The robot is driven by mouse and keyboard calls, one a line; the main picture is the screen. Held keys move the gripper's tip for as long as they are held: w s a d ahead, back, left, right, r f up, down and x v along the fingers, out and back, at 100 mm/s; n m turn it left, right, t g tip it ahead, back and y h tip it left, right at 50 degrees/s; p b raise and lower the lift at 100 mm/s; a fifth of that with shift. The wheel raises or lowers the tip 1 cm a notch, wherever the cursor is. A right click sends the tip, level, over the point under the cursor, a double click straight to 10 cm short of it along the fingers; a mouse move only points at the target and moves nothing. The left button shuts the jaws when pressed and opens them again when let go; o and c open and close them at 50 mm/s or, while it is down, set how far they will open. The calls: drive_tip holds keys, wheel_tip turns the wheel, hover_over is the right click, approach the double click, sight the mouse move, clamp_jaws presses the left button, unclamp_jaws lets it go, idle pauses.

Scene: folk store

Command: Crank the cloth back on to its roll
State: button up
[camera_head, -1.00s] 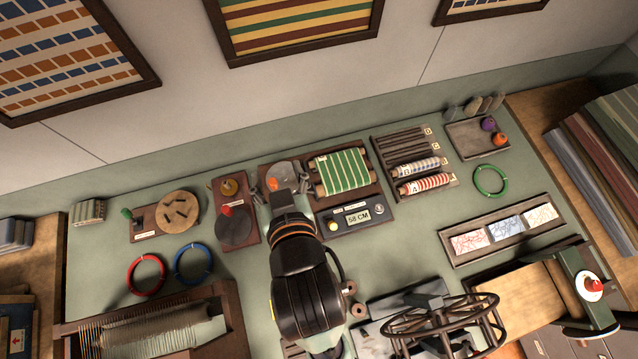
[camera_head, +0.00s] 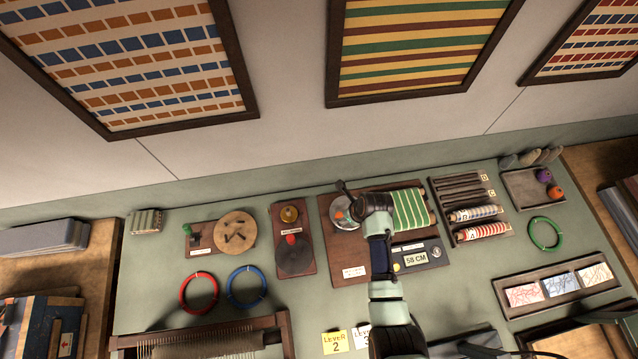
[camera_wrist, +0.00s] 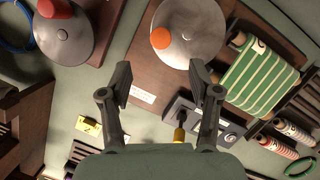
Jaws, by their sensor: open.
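The green cloth with white stripes (camera_head: 411,210) lies over its roll on a brown board. It also shows in the wrist view (camera_wrist: 255,75). A grey crank disc (camera_wrist: 195,22) sits left of the cloth on the same board. Its orange knob (camera_wrist: 160,38) is near the disc's lower left edge in the wrist view. My gripper (camera_wrist: 160,82) is open and empty. Its fingertips stand apart below the knob in the wrist view, touching nothing I can make out. In the head view my wrist partly hides the disc and the cloth's left side.
A measuring panel (camera_head: 416,258) reading "58 CM" is just below the cloth. A rack of small rolls (camera_head: 470,208) stands to its right. A board with a red knob (camera_head: 292,240) is to the left, with a blue ring (camera_head: 246,286) and red ring (camera_head: 199,293) beyond.

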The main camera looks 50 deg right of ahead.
drive_tip(key=b+x, duration=0.2)
drive_tip(key=x, duration=0.1)
drive_tip(key=b+x, duration=0.1)
drive_tip(key=x, duration=0.1)
drive_tip(key=shift+s+f, duration=0.15)
drive_tip(key=shift+s, duration=0.1)
drive_tip(key=b+x, duration=0.5)
drive_tip(key=b, duration=0.2)
drive_tip(key=shift+w+d+f, duration=0.1)
drive_tip(key=shift+w+f, duration=0.05)
drive_tip(key=shift+f, duration=0.15)
drive_tip(key=shift+w+r, duration=0.1)
drive_tip(key=shift+r, duration=0.05)
drive_tip(key=shift+c, duration=0.3)
drive_tip(key=c, duration=0.9)
